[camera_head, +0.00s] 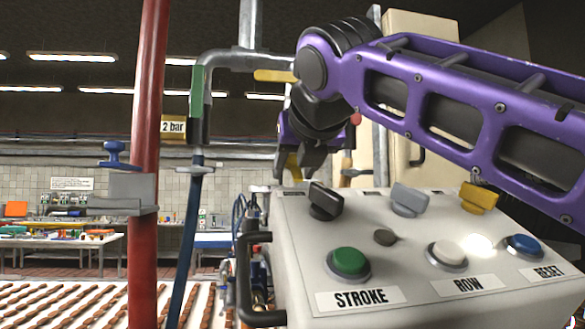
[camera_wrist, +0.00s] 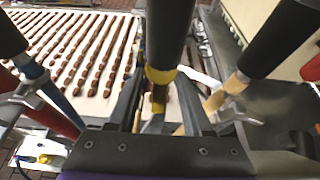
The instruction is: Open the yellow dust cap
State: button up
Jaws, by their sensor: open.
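My gripper (camera_head: 294,174) hangs pointing down behind the control box. In the wrist view its two fingers (camera_wrist: 157,112) are apart, with a dark upright cylinder between and beyond them. A yellow cap-like band (camera_wrist: 160,76) sits at the lower end of that cylinder, in the gap between the fingers. A yellow piece, likely the same cap, shows at the fingers in the head view (camera_head: 292,164), partly hidden by them. I cannot tell whether either finger touches it.
The cream control box (camera_head: 300,262) with knobs and buttons stands close in front. A red pipe (camera_head: 149,150) and a grey pipe with a yellow lever (camera_head: 273,76) stand to the left. Rows of brown bars (camera_wrist: 75,45) lie on a pale conveyor below.

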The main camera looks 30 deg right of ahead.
grip_shut()
dwell(1.4)
